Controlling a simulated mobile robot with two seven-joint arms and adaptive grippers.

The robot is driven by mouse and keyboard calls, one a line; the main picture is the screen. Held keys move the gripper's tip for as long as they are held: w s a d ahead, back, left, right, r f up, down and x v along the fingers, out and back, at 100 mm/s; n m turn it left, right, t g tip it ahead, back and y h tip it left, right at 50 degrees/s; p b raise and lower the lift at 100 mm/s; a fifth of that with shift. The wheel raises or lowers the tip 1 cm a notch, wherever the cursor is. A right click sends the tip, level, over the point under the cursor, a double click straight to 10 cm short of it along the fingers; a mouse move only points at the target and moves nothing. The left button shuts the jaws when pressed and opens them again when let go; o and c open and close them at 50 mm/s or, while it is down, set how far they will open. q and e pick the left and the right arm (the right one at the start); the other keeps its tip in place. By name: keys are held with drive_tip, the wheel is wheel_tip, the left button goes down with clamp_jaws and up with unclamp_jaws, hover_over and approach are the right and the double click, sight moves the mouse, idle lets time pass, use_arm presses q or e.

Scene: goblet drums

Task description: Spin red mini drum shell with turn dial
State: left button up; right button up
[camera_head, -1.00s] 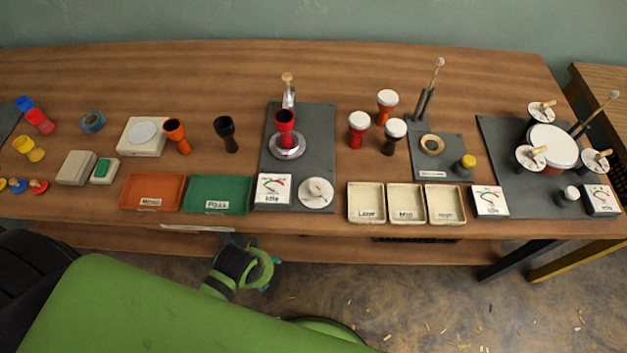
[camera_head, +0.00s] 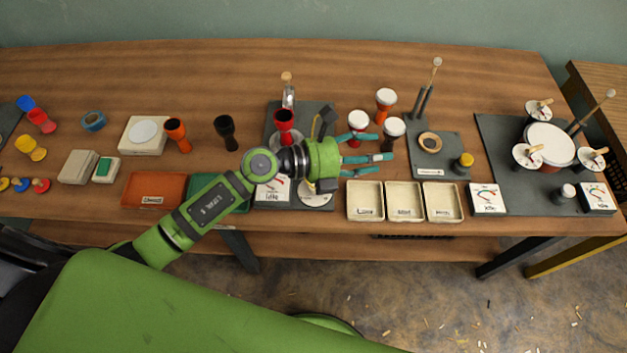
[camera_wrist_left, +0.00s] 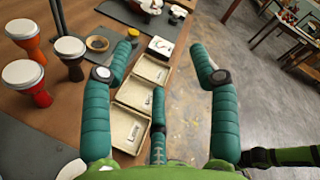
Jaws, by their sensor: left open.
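The red mini drum shell (camera_head: 284,120) stands upright on the round silver base of the dark spinning station (camera_head: 320,125). The turn dial (camera_head: 316,201) lies at the station's front right, mostly hidden under my left wrist in the head view. My left gripper (camera_head: 372,153) is open and empty. Its fingers point right, past the dial, over the area between the white-topped drums and the cream trays. In the left wrist view, the open fingers (camera_wrist_left: 165,65) spread above the trays with nothing between them. My right gripper is not in view.
A gauge card (camera_head: 270,191) sits left of the dial. Three cream trays (camera_head: 404,201) lie front right. Red (camera_head: 358,121), orange (camera_head: 386,99) and black (camera_head: 394,131) white-topped drums stand near my fingers. Orange (camera_head: 150,190) and green (camera_head: 205,183) trays lie left, the green one partly under my arm.

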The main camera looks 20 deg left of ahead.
use_arm(q)
drive_tip(key=a+f+m+g+y, duration=0.5)
drive_tip(key=a+f+m+y, duration=0.4)
drive_tip(key=a+f, duration=0.4)
drive_tip(key=shift+n+y, duration=0.6)
drive_tip(key=shift+y, duration=0.1)
drive_tip(key=shift+s+a+p+x, duration=0.15)
drive_tip(key=shift+p+x, duration=0.4)
drive_tip(key=shift+x, duration=0.95)
drive_tip(key=shift+s+a+p+x, duration=0.15)
drive_tip(key=shift+p+x, duration=0.35)
drive_tip(key=shift+x, duration=1)
drive_tip(key=shift+f, duration=0.15)
drive_tip(key=c, duration=1.1)
